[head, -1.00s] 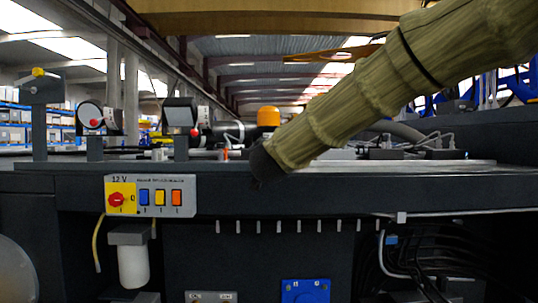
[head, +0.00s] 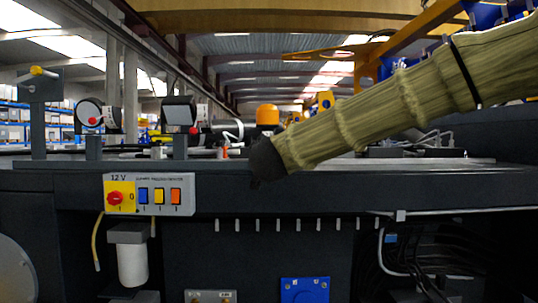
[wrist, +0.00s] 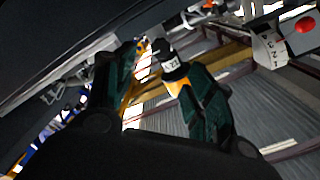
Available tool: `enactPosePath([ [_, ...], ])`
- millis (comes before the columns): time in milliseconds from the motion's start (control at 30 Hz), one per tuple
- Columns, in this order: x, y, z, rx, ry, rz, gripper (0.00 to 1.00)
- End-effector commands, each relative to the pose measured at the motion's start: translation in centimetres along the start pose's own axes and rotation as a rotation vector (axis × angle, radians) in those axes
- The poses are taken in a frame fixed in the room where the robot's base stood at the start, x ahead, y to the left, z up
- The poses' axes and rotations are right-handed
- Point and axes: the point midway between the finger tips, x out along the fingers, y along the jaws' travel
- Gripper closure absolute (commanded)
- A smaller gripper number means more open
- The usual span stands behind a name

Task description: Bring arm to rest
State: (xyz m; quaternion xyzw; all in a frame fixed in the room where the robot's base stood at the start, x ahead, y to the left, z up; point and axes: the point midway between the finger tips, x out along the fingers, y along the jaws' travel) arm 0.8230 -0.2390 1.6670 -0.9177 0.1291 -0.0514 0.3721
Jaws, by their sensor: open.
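My arm, in a tan ribbed sleeve, comes in from the right in the head view and slopes down to a dark end near the middle. My gripper's fingers are not clear there. In the wrist view my gripper (wrist: 165,58) is open, with two dark green fingers apart. A small part (wrist: 173,68) with a dark top, white lettered band and orange patch shows between the fingers. I cannot tell how far beyond them it lies, but the fingers are not visibly shut on it.
The dark chassis (head: 400,183) spans the view in front of me. Its control panel (head: 149,194) has a red knob and coloured switches. Hoses hang at lower right.

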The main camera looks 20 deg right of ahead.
Motion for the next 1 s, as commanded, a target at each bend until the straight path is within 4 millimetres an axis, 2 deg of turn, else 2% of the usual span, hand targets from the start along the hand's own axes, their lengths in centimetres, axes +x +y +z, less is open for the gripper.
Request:
enactPosePath([
  [233,0.2,0.4,0.6,-0.006,-0.006,0.003,0.46],
  [367,0.9,2.7,3.7,-0.039,-0.036,0.019,0.46],
  [467,1.8,5.8,7.8,-0.086,-0.078,0.039,0.46],
  [700,2.7,14.6,18.6,-0.207,-0.203,0.086,0.46],
  [867,2.1,20.8,25.5,-0.282,-0.295,0.117,0.46],
  [1000,0.8,26.4,31.2,-0.346,-0.38,0.143,0.46],
])
